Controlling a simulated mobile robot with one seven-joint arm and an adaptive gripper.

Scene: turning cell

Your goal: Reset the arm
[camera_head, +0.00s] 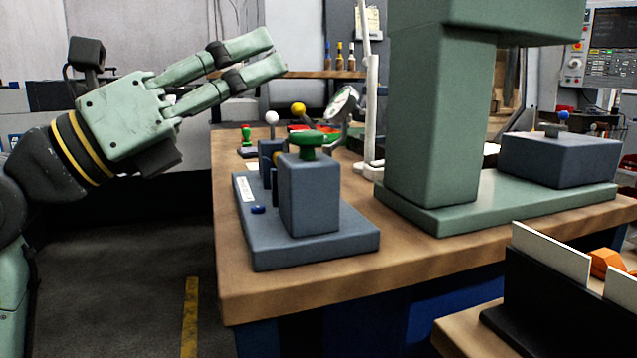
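My gripper (268,54) is at the upper left, at the end of my arm, raised and pointing up and to the right. Its two green fingers run side by side with a narrow gap seen at a slant, and nothing shows between them. It is in the air, clear of the table, left of and above the grey block fixture (330,248). Two yellow bands circle the wrist behind it.
The wooden bench (290,290) holds the fixture with a green knob (307,140), a dial gauge (342,104), a large green press (430,120) and a grey block (560,160). A black rack (550,310) stands front right. The floor left of the bench is clear.

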